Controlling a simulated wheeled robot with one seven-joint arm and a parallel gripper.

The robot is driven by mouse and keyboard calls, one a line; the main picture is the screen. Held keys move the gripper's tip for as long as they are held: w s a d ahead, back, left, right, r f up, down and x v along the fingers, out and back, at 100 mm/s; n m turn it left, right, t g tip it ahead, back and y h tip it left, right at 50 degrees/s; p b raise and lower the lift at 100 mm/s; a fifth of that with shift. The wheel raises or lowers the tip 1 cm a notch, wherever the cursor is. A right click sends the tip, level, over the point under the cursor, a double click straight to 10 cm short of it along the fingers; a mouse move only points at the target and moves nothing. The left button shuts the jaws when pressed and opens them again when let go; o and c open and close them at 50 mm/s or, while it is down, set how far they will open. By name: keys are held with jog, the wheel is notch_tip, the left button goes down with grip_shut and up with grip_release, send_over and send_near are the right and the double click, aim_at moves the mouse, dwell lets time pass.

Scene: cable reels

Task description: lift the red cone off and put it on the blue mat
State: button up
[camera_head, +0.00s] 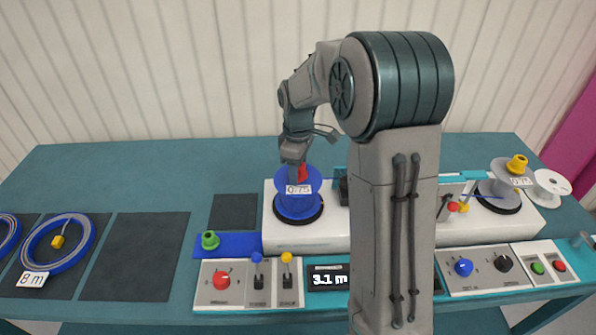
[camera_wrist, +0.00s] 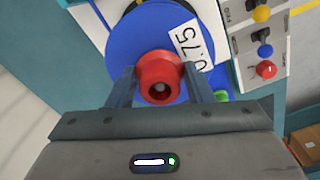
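The red cone (camera_wrist: 158,78) sits at the centre of a blue reel in the wrist view, between the two fingers of my gripper (camera_wrist: 160,90). In the head view the red cone (camera_head: 302,174) shows beside my gripper (camera_head: 294,165), on top of the blue reel (camera_head: 298,203). The fingers stand on either side of the cone; small gaps seem to show, so my gripper looks open around it. The blue mat (camera_head: 238,243) lies at the left of the machine, with a green cone (camera_head: 210,240) on its left part. The mat's right part is bare.
A grey reel with a yellow cone (camera_head: 516,164) stands at the right. Dark pads and a blue cable coil (camera_head: 84,236) lie left. My arm hides the middle of the machine.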

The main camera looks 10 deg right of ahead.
jog(key=c, duration=0.4)
jog(key=shift+r, duration=0.1)
jog(key=shift+r, duration=0.55)
notch_tip(320, 180, up, 3)
jog(key=shift+f+b, duration=0.2)
jog(key=shift+b, duration=0.3)
jog(key=s+d+r, duration=0.2)
jog(key=d, duration=0.1)
jog(key=s+d+r+b, duration=0.1)
jog(key=s+d+r, duration=0.1)
jog(key=d, duration=0.1)
jog(key=s+d+r+b, duration=0.1)
jog(key=s+d+r, duration=0.1)
jog(key=d+r, duration=0.1)
jog(key=shift+s+d, duration=0.25)
jog(key=shift+d, duration=0.15)
